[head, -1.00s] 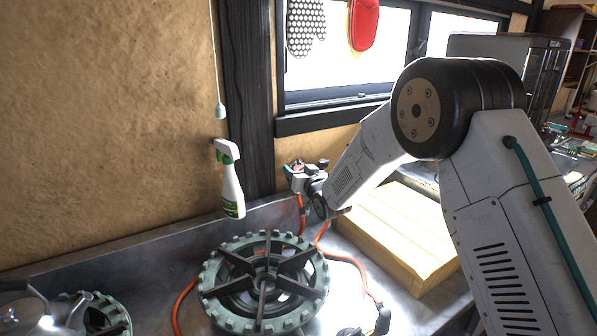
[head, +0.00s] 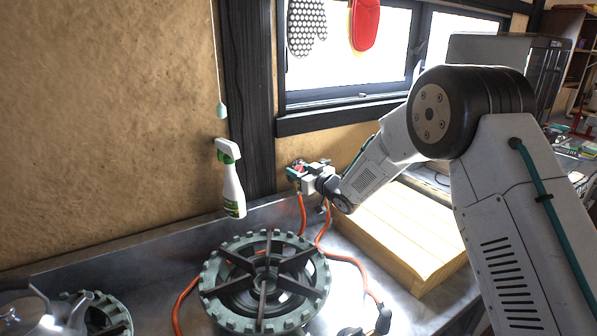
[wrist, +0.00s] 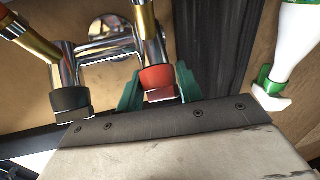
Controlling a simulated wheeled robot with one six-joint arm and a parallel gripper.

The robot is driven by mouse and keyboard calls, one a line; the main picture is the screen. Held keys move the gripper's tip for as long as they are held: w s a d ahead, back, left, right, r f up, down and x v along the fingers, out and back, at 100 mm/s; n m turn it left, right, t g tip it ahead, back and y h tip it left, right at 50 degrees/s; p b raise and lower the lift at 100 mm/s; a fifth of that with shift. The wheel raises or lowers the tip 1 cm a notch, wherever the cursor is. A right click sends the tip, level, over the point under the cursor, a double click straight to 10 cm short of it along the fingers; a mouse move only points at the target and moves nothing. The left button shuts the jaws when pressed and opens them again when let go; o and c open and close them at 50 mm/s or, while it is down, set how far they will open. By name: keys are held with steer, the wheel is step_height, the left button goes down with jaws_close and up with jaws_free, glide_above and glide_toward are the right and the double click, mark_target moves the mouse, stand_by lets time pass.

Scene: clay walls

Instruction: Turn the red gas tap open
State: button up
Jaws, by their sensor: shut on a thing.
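The red gas tap (wrist: 158,80) sits on a chrome pipe fitting (wrist: 105,50) in the wrist view, beside a second tap with a black handle (wrist: 70,102). The green fingers of my gripper (wrist: 158,90) stand on both sides of the red tap and are shut on it. In the head view my gripper (head: 299,174) is at the fitting by the wall, below the window. The tap is small there and mostly hidden by the gripper, so its exact angle is hard to read.
A white and green spray bottle (head: 231,180) is close left of my gripper. Orange hoses (head: 302,215) hang below it. A gas burner (head: 263,283) stands in front, a wooden board (head: 400,235) lies right, and a kettle (head: 40,318) is at lower left.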

steer(key=shift+w+d+r+n+g+y, duration=0.1)
steer(key=shift+n+g+y, duration=0.45)
steer(key=shift+n+g, duration=0.85)
steer(key=shift+r+n+g+y, duration=0.1)
steer(key=shift+n+g+y, duration=0.45)
steer(key=shift+n+g, duration=0.8)
steer(key=shift+n+t, duration=0.25)
steer(key=shift+n, duration=0.3)
steer(key=o, duration=0.9)
steer(key=shift+d, duration=0.1)
steer(key=shift+f, duration=0.1)
steer(key=shift+v, duration=3.85)
